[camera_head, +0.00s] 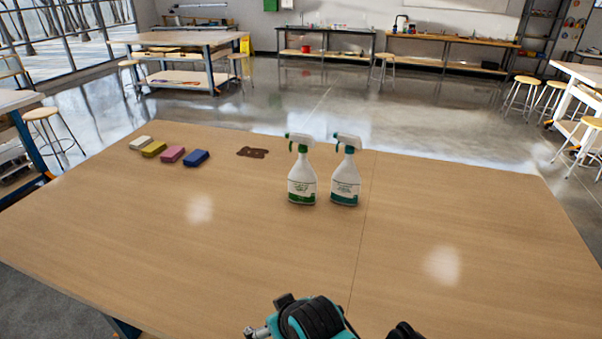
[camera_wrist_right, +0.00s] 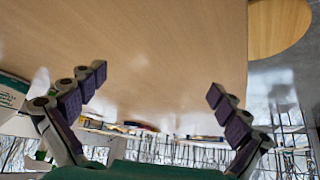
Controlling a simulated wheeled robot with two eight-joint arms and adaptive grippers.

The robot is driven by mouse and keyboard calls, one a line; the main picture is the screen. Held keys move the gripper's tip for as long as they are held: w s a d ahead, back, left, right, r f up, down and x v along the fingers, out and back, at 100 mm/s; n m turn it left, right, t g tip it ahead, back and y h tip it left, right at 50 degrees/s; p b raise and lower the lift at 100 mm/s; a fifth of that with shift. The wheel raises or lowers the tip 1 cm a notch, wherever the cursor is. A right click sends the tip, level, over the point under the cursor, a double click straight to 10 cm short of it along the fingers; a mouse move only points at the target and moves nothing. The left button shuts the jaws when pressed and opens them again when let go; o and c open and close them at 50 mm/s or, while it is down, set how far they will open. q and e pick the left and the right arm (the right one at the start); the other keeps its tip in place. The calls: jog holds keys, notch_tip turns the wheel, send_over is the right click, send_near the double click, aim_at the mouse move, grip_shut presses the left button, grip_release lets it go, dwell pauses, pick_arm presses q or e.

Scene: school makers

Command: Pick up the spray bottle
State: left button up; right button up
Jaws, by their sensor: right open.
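Two white spray bottles stand upright side by side near the middle of the wooden table. The left bottle (camera_head: 302,172) has a bright green label and trigger. The right bottle (camera_head: 346,172) has a darker teal-green label. A teal and black part of my arm shows at the bottom of the head view, well in front of both bottles. In the right wrist view my right gripper (camera_wrist_right: 158,82) is open, with nothing between its fingers. Part of a white, green-lettered surface, apparently a bottle, shows at that view's left edge. My left gripper is not in view.
Several coloured blocks, including a blue one (camera_head: 196,158) and a pink one (camera_head: 172,154), lie at the table's far left. A brown stain-like patch (camera_head: 252,152) lies left of the bottles. The table's right side (camera_head: 470,220) and front are clear.

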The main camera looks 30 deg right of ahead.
jog(key=w+d+r+m+h, duration=0.2)
jog(key=w+d+r, duration=0.25)
jog(key=w, duration=0.25)
jog(key=m+h+p, duration=0.2)
jog(key=m+h, duration=0.4)
send_near(300, 181)
jog(key=s+a+f, duration=0.2)
jog(key=s+a, duration=0.1)
jog(key=s, duration=0.1)
jog(key=w+d, duration=0.1)
jog(key=w, duration=0.1)
jog(key=w+d+f+m+h, duration=0.1)
jog(key=w+d, duration=0.1)
jog(key=w+d+f+m+t+h, duration=0.1)
jog(key=w+d, duration=0.1)
jog(key=shift+w+p, duration=0.35)
jog(key=shift+w+d+f+m+h+b, duration=0.15)
jog(key=shift+w+d+f+b, duration=0.1)
jog(key=shift+w+d, duration=0.15)
jog(key=shift+w+d+f+m+h+b, duration=0.15)
jog(key=shift+w+d+f, duration=0.15)
jog(key=shift+d, duration=0.25)
jog(key=b+x, duration=0.1)
jog(key=x, duration=0.4)
jog(key=shift+d+b, duration=0.2)
jog(key=shift+b, duration=0.2)
jog(key=shift+w+d+f, duration=0.1)
jog(key=shift+w+d, duration=0.1)
jog(key=shift+s+a, duration=0.1)
